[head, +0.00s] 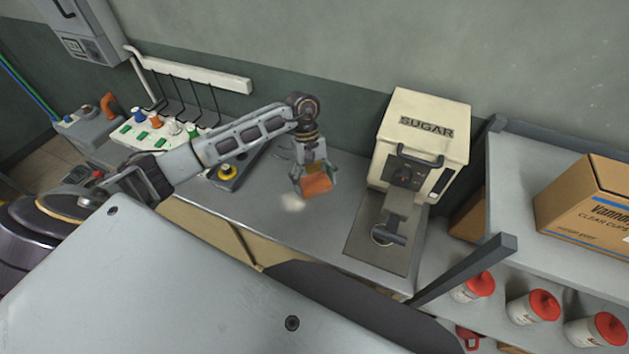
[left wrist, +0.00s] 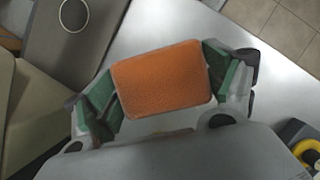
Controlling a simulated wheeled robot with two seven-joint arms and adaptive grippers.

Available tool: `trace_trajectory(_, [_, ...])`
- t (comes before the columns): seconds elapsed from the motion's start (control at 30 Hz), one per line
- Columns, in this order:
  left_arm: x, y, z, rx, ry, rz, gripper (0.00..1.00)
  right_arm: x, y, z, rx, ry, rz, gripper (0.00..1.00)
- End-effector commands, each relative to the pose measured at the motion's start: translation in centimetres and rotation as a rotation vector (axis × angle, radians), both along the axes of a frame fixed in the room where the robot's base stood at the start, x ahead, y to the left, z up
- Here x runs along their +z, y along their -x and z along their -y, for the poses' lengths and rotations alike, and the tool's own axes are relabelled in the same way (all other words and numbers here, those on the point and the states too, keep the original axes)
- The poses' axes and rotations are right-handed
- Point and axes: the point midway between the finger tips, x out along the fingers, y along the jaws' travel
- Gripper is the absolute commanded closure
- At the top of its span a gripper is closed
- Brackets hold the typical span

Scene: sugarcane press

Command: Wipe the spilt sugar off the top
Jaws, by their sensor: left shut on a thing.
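My left gripper (head: 314,178) is shut on an orange sponge (head: 317,186), over the grey counter top (head: 262,198). In the left wrist view the sponge (left wrist: 162,78) sits between the two green-padded fingers of the gripper (left wrist: 165,85). A small pale patch of spilt sugar (head: 293,203) lies on the counter just in front and to the left of the sponge. I cannot tell whether the sponge touches the counter. No sugar shows clearly in the left wrist view. My right gripper is not in view.
A cream SUGAR machine (head: 425,135) with a dark tray stands to the right. A yellow-knobbed box (head: 228,173) and a white panel with coloured knobs (head: 155,125) are to the left. Red-lidded jars (head: 533,306) and a cardboard box (head: 590,205) are on shelves at right.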

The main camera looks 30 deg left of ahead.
Motion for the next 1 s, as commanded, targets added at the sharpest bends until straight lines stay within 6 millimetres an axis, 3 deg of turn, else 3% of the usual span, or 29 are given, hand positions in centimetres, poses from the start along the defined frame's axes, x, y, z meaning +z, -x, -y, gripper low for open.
trace_trajectory(0.67, [-0.2, 0.0, 0.0, 0.0, 0.001, -0.001, 0.35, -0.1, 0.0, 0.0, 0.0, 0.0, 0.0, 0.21])
trace_trajectory(1.0, [-2.1, 0.0, 0.0, 0.0, 0.001, -0.001, 0.35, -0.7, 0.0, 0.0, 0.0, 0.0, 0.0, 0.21])
